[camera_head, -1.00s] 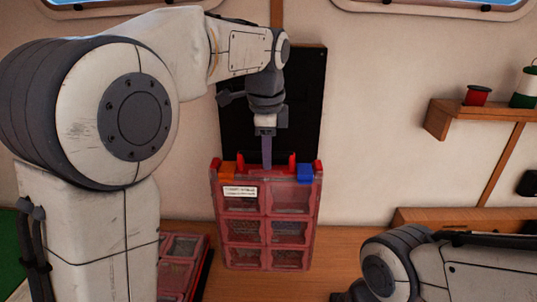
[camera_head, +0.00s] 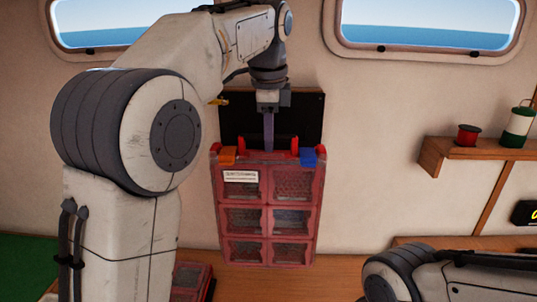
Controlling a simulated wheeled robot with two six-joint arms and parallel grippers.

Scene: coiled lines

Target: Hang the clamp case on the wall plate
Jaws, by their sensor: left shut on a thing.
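The clamp case (camera_head: 243,213) is a red case with clear compartment windows, a white label and an orange and a blue latch. It hangs upright from my left gripper (camera_head: 268,135), which is shut on its top handle. The wall plate (camera_head: 236,118) is a black panel on the wall behind the case. The case covers its lower part, so I cannot tell whether they touch. My right arm shows at the lower right, but its gripper is out of view.
Another red case (camera_head: 190,276) lies on the wooden bench (camera_head: 290,275), partly hidden by my left arm. A wall shelf (camera_head: 480,152) at right holds a red spool (camera_head: 467,135) and a green-and-white spool (camera_head: 518,127). Two windows are above.

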